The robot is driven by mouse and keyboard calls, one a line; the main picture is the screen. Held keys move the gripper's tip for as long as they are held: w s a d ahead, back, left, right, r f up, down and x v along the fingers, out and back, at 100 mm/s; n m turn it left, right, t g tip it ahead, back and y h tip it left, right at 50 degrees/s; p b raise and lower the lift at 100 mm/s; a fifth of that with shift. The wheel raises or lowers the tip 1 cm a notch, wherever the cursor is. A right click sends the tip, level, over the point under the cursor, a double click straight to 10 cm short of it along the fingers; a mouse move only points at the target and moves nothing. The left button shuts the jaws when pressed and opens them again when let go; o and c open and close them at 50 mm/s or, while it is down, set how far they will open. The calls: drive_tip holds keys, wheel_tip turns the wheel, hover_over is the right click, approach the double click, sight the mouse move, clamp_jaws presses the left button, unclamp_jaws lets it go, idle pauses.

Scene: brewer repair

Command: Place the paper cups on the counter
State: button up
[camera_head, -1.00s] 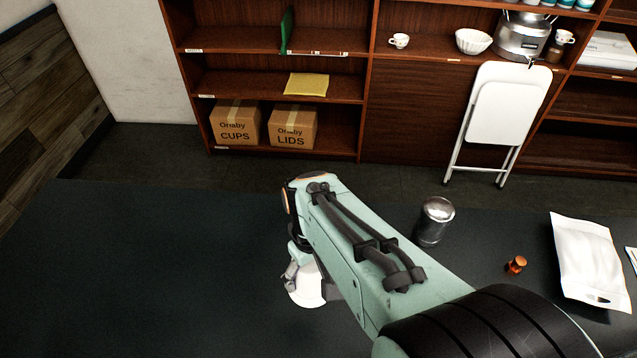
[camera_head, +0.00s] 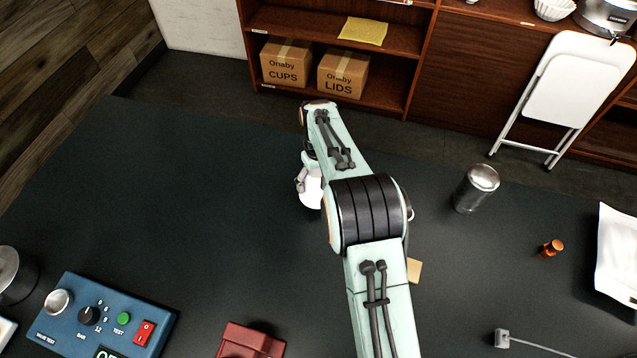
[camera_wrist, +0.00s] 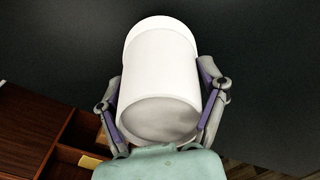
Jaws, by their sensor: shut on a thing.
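A white paper cup (camera_wrist: 160,65) fills the middle of the wrist view, with what looks like its base facing the camera. My gripper (camera_wrist: 162,95) is shut on it, one finger on each side. In the head view, my gripper (camera_head: 302,178) and the white cup (camera_head: 312,190) show at the left of my arm, partly hidden by it. The cup is over the dark counter (camera_head: 190,190); whether it touches the surface I cannot tell. I cannot tell whether it is one cup or a stack. A carton marked CUPS (camera_head: 286,63) sits on the low shelf.
A metal canister (camera_head: 475,188), a small orange-brown object (camera_head: 553,248) and a white bag (camera_head: 617,255) are on the counter's right. A blue test box (camera_head: 100,315) and a dark red object (camera_head: 250,341) are at the front left. The counter's left middle is clear.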

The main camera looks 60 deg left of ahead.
sight(317, 188)
drive_tip(key=shift+f, duration=1.45)
drive_tip(key=shift+f, duration=0.1)
drive_tip(key=o, duration=1.2)
drive_tip(key=shift+c, duration=0.2)
